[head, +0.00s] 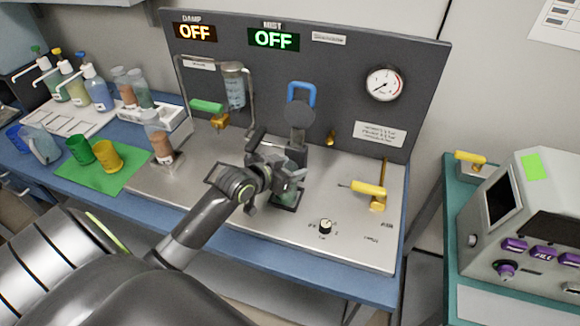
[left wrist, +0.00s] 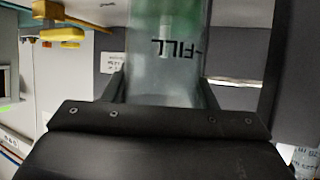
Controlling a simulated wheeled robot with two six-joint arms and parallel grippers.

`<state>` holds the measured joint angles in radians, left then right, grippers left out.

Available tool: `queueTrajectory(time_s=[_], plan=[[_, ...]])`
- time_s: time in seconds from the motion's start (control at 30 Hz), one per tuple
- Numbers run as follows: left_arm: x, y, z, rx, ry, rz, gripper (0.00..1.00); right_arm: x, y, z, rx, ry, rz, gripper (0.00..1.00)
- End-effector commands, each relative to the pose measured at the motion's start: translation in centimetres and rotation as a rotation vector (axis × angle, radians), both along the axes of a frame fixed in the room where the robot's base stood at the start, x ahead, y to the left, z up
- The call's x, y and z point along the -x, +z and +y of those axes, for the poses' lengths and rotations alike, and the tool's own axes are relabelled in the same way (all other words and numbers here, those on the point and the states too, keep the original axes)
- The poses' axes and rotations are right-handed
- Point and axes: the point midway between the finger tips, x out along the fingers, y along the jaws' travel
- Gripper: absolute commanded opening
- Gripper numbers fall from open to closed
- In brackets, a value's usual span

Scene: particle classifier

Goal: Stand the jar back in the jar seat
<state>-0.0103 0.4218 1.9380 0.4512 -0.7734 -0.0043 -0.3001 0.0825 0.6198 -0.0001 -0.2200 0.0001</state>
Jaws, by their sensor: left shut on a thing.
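My left gripper (head: 284,177) is shut on a clear jar (head: 290,188) in front of the panel, right of centre on the grey deck. The left wrist view shows the jar (left wrist: 165,75) between the fingers, with a "FILL" mark and green contents. A small dark square base (head: 288,207), apparently the jar seat, lies directly under the jar. The gripper hides much of the jar, and I cannot tell whether the jar touches the seat. My right gripper is not in view.
A blue-handled fixture (head: 301,95) stands behind the gripper. A yellow lever (head: 369,188) and a black knob (head: 325,226) are to the right. Another jar with brown contents (head: 158,135) stands to the left.

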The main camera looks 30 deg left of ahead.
Motion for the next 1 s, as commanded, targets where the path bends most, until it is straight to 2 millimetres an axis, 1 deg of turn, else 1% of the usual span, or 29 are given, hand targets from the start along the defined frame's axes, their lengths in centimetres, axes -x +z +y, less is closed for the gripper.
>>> queueTrajectory(time_s=[0.07, 0.1, 0.23, 0.27, 0.57, 0.67, 0.77, 0.87, 1.0], plan=[[0.0, -0.2, 0.0, 0.0, 0.0, -0.002, 0.01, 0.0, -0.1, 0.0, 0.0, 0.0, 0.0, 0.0], [0.0, -0.2, 0.0, 0.0, 0.0, 0.0, 0.54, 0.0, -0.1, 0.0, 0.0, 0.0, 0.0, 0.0], [0.0, -0.2, 0.0, 0.0, 0.0, 0.0, 0.71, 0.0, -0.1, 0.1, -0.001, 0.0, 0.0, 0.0], [0.0, -0.2, 0.0, 0.0, 0.0, 0.0, 0.74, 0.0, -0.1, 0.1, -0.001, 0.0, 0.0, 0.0], [0.0, 0.0, 0.0, 0.0, 0.0, 0.0, 0.74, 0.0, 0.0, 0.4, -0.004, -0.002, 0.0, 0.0], [0.5, 0.3, 0.1, -0.001, 0.0, 0.001, 0.74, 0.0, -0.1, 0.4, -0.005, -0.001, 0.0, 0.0], [1.6, 0.7, 0.4, -0.005, 0.0, 0.001, 0.74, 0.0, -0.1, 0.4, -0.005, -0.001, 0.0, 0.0], [3.2, 1.5, 0.6, -0.005, -0.001, 0.001, 0.74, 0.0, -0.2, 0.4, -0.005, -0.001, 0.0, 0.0], [5.8, 2.8, 1.0, -0.006, -0.003, 0.001, 0.74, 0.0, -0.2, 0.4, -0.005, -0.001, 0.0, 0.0]])
